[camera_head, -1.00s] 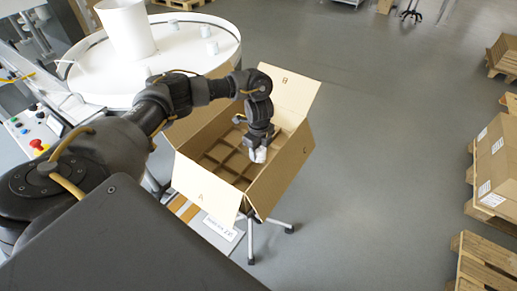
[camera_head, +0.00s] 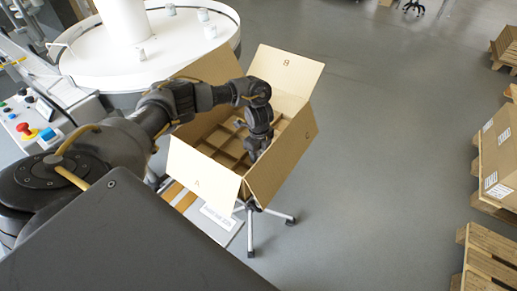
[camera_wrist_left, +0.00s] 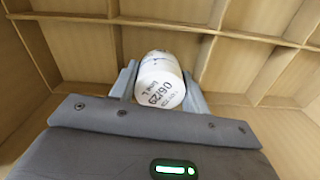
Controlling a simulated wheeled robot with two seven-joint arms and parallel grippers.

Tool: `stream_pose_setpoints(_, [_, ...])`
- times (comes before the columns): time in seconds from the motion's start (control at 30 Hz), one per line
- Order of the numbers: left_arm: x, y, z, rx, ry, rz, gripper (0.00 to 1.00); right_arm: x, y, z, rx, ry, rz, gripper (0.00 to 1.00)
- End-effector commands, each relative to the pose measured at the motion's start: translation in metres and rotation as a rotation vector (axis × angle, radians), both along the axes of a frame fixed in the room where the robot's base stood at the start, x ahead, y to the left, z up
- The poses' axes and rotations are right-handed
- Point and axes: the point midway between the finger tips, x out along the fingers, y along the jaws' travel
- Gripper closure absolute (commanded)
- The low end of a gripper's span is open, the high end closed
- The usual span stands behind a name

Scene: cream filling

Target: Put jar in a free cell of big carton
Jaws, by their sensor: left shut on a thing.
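The big carton (camera_head: 284,160) stands open on a stand, its flaps spread and a grid of dividers inside. My left gripper (camera_head: 253,154) reaches down into it, near its right wall, and its tips are hidden in the head view. In the left wrist view the gripper (camera_wrist_left: 160,88) is shut on a white jar (camera_wrist_left: 161,72) with dark printing on its end. Carton dividers (camera_wrist_left: 256,38) run past just beyond the jar. I cannot tell whether the jar touches the cell's floor. The cells I can see look empty. My right gripper is not in view.
A round white table (camera_head: 100,71) with several small jars (camera_head: 203,15) stands behind the carton at left. A control panel with a red button (camera_head: 47,134) is at far left. Boxes on pallets (camera_head: 496,152) stand at right. The floor between is clear.

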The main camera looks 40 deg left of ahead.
Motion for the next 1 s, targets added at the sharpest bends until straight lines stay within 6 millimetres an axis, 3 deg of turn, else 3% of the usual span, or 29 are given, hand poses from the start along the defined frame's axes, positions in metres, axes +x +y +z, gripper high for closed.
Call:
stream_pose_setpoints(0.1, [0.0004,0.0000,-0.0085,0.000,-0.001,0.000,0.78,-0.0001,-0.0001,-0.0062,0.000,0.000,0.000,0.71])
stream_pose_setpoints(0.43, [0.0004,-0.0001,-0.0098,0.000,-0.001,0.000,0.78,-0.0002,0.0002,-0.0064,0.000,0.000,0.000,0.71])
stream_pose_setpoints(0.47, [0.0004,-0.0001,-0.0098,0.000,-0.001,0.000,0.52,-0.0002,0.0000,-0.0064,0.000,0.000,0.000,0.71])
stream_pose_setpoints(0.63, [0.0003,-0.0001,-0.0098,0.000,-0.001,-0.001,0.30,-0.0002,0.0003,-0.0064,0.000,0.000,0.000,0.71])
stream_pose_setpoints(1.0, [0.0005,-0.0003,-0.0045,-0.001,-0.001,-0.001,0.28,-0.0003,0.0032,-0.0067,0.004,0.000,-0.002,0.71])
